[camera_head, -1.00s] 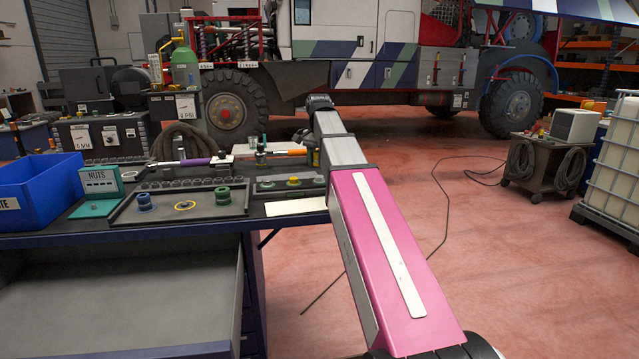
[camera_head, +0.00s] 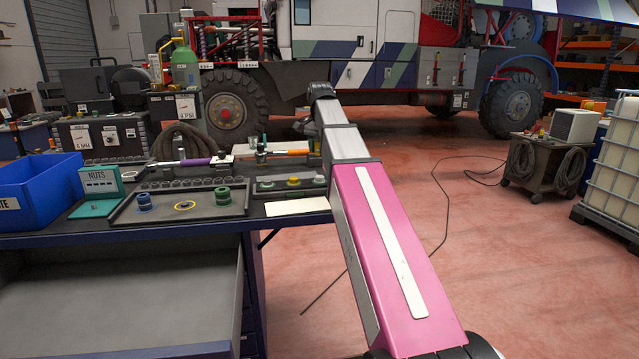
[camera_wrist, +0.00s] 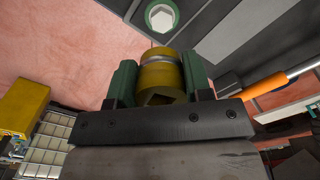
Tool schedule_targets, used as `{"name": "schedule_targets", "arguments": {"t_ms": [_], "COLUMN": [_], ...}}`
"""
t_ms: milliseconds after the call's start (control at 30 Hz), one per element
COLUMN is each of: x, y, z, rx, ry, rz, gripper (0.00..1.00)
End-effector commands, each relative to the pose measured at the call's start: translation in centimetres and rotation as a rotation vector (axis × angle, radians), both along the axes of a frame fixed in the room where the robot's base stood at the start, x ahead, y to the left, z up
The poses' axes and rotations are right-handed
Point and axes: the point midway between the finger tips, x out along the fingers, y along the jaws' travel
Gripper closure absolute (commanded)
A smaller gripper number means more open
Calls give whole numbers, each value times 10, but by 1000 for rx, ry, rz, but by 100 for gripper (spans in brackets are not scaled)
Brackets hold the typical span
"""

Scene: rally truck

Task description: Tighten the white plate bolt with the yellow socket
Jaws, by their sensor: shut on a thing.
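My gripper (camera_wrist: 160,88) shows in the wrist view, with two green fingers shut on a yellow socket (camera_wrist: 160,72). A dark hex opening shows at the socket's near end. In the head view my arm reaches over the bench's right end and hides the gripper. A white plate (camera_head: 297,206) lies flat at the bench's front right edge. I cannot make out a bolt on it. Another pale plate (camera_head: 246,149) is farther back, partly covered by tools. In the wrist view a green ring with a pale hex centre (camera_wrist: 161,16) sits on a grey bar beyond the socket.
A dark rack (camera_head: 278,188) holds small coloured parts, one yellow. A grey tray (camera_head: 165,213) holds blue, yellow and green rings. An orange-handled tool (camera_head: 290,152) lies behind; its handle also shows in the wrist view (camera_wrist: 265,85). A blue bin (camera_head: 40,190) is at left.

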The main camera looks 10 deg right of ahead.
Motion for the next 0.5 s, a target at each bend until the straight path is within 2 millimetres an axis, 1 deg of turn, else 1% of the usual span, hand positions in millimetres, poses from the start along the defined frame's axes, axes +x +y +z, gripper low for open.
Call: {"name": "schedule_targets", "arguments": {"t_ms": [500], "x": [9], "y": [-30], "z": [19], "rx": [0], "ry": [-1], "rz": [-1], "gripper": [100]}}
